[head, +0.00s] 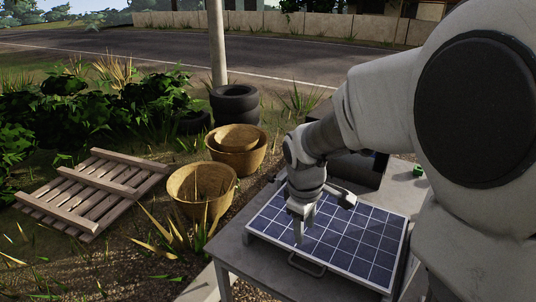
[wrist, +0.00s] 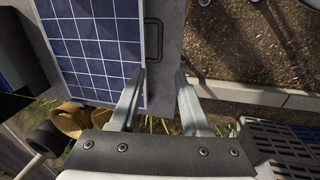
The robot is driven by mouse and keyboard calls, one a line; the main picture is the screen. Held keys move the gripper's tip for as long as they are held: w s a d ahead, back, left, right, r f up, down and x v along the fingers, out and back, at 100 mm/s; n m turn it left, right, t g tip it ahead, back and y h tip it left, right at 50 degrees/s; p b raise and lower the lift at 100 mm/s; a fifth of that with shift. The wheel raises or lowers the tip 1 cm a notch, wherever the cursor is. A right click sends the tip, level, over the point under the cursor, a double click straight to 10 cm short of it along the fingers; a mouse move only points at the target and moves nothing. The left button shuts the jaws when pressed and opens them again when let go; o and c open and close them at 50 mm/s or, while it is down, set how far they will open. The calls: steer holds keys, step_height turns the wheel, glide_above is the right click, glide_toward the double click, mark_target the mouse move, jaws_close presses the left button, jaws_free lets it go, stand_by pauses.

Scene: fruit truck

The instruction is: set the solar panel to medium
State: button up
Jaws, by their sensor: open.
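The solar panel (head: 350,238) is a blue gridded board with a pale frame, lying on a grey table at the right of the head view. It looks close to flat; its exact tilt is hard to tell. A dark handle (head: 306,265) sticks out from its front edge. My gripper (head: 303,228) points down over the panel's left part, behind the handle in the picture. In the wrist view the panel (wrist: 95,45) is at upper left, and the handle (wrist: 153,42) lies beyond the fingertips. My gripper (wrist: 162,74) is open and empty, with the handle apart from both fingers.
The grey table (head: 232,258) carries the panel, with a dark box (head: 358,168) behind it. Wicker baskets (head: 202,188), a wooden pallet (head: 95,190) and stacked tyres (head: 235,103) stand on the ground to the left. A pole (head: 217,45) rises behind the baskets.

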mark_target(303, 268)
steer(key=shift+n, duration=0.3)
steer(key=w+f, duration=0.1)
steer(key=f, duration=0.5)
steer(key=w+d+f, duration=0.1)
steer(key=f, duration=0.5)
steer(key=w+f+b, duration=0.1)
steer(key=f, duration=0.5)
steer(key=shift+d, duration=0.35)
jaws_close()
stand_by(0.4)
